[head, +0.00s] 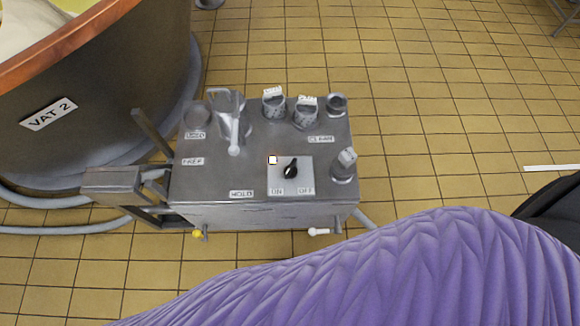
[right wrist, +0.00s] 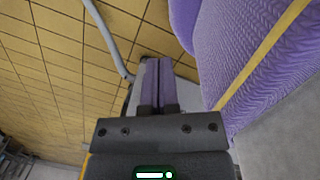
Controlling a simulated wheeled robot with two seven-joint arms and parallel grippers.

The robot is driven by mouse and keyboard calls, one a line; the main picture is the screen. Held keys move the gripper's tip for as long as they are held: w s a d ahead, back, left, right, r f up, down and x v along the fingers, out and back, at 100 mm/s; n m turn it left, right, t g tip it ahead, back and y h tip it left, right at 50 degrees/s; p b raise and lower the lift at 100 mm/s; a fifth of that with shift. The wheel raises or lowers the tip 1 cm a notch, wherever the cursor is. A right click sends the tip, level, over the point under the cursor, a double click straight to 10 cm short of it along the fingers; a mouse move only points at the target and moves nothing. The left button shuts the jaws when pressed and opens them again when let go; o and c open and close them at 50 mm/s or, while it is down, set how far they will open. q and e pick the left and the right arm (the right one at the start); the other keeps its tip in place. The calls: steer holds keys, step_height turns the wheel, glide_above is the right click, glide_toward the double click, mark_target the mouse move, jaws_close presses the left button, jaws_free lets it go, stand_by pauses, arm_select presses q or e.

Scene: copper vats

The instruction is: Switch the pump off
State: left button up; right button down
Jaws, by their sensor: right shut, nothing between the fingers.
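The black rotary switch (head: 290,169) sits on a pale plate (head: 306,174) on top of a grey metal cart (head: 215,185). ON is printed at the plate's lower left and OFF at its lower right. The knob is slanted, its upper end leaning right; which label it points to I cannot tell. A small bright white square (head: 272,160) shows at the plate's upper left corner. My right gripper (right wrist: 158,62) is shut and empty in the right wrist view, fingers together. Neither gripper shows in the head view. The switch is not recognisable in the right wrist view.
A metal jug (head: 230,115), two labelled cups (head: 274,103) (head: 306,112) and a small fitting (head: 344,165) stand on the cart. Small valve handles (head: 318,231) stick out in front. Vat 2 (head: 90,120) is close at left, with hoses (head: 75,228) below. Tiled floor at right is mostly clear.

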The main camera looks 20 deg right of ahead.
steer(key=shift+a, duration=0.25)
